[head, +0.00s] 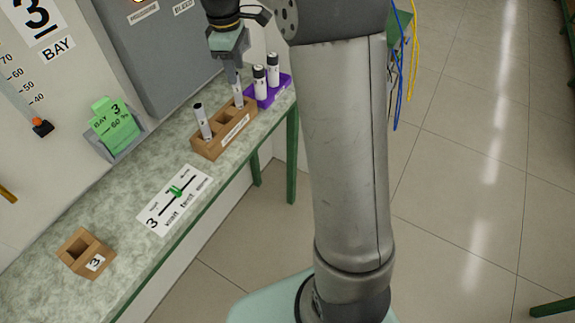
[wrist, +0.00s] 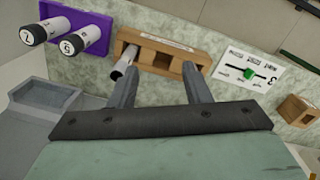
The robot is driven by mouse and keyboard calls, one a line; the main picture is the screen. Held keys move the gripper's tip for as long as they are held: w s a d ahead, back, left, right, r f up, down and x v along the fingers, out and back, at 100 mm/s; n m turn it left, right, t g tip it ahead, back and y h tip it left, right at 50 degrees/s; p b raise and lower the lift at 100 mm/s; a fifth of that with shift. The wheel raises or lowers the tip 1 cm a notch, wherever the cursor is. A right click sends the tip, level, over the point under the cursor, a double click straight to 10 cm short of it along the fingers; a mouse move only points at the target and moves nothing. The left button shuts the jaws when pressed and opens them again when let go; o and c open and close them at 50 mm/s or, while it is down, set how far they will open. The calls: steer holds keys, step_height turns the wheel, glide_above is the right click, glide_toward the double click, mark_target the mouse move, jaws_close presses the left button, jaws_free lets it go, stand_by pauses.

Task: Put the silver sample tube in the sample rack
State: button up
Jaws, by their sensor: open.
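A silver tube (head: 203,122) with a dark top stands upright, slightly tilted, in the near end of a brown wooden rack (head: 211,150). Another silver tube (wrist: 122,64) shows in the rack's far end, the left end in the wrist view. My gripper (head: 236,80) is above that far end in the head view. In the wrist view its two fingers (wrist: 158,84) are apart, with nothing clearly held between them. The right finger covers part of the rack's right end there. The label on the rack (wrist: 165,60) is too small to read.
A purple holder (head: 284,86) with two white, black-capped tubes (head: 273,70) stands close beyond the rack. A card with a green slider (head: 176,192) lies before it. A small wooden block marked 3 (head: 80,262) stands at lower left. Bench surface (head: 120,195) between is clear.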

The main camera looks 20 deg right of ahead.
steer(key=s+f+m, duration=0.2)
steer(key=s+m, duration=0.2)
steer(key=s, duration=0.6)
steer(key=s+f+m, duration=0.2)
steer(key=s+m, duration=0.1)
steer(key=s, duration=0.8)
steer(key=s+d+f+m, duration=0.1)
steer(key=s+m, duration=0.3)
steer(key=s, duration=0.6)
steer(key=shift+s+f+m+t+y, duration=0.2)
steer(key=shift+f+m+t+y, duration=0.1)
steer(key=shift+f, duration=0.25)
